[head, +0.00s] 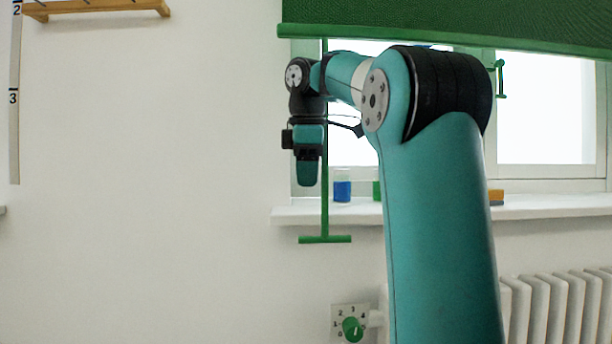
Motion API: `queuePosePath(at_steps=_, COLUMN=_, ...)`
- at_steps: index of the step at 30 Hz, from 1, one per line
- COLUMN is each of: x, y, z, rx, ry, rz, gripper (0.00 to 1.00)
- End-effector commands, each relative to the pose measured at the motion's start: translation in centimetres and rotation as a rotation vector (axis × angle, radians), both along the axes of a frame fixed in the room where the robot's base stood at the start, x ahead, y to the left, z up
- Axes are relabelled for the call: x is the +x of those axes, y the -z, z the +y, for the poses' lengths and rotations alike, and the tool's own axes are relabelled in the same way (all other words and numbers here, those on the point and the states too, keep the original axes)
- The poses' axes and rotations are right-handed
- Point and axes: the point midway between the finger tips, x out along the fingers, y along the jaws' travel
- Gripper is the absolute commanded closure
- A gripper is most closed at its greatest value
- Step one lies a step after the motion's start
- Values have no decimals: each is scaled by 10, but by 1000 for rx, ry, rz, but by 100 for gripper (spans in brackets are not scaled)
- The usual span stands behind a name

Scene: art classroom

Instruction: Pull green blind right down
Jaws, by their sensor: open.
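The green blind (440,22) hangs across the top of the window, and its bottom bar (400,38) sits near the top of the frame, with bright panes showing below. A thin green pull rod (324,215) hangs down at the blind's left end. It ends in a short horizontal green handle (325,240) just below the sill. My gripper (307,182) is open, pointing down beside the rod's left side and above the handle. I cannot tell whether it touches the rod.
The white windowsill (550,206) holds a blue jar (342,190), a green one (377,190) and an orange block (496,196). A radiator (560,305) and its green valve knob (352,328) are below. A wooden rack (95,7) hangs upper left.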

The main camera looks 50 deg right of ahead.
Motion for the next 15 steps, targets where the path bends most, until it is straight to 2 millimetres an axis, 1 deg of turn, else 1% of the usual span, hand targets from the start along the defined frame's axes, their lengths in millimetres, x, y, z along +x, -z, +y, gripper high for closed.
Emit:
queuePosePath(at_steps=1, x=-1, y=-18, z=2, rx=0, ry=0, rz=0, gripper=58)
queuePosePath(at_steps=6, x=-4, y=-39, z=5, rx=-1, ry=-1, rz=-1, gripper=58)
queuePosePath(at_steps=10, x=-6, y=-47, z=7, rx=0, ry=1, rz=0, gripper=58)
queuePosePath(at_steps=15, x=-6, y=-48, z=7, rx=1, ry=0, rz=1, gripper=58)
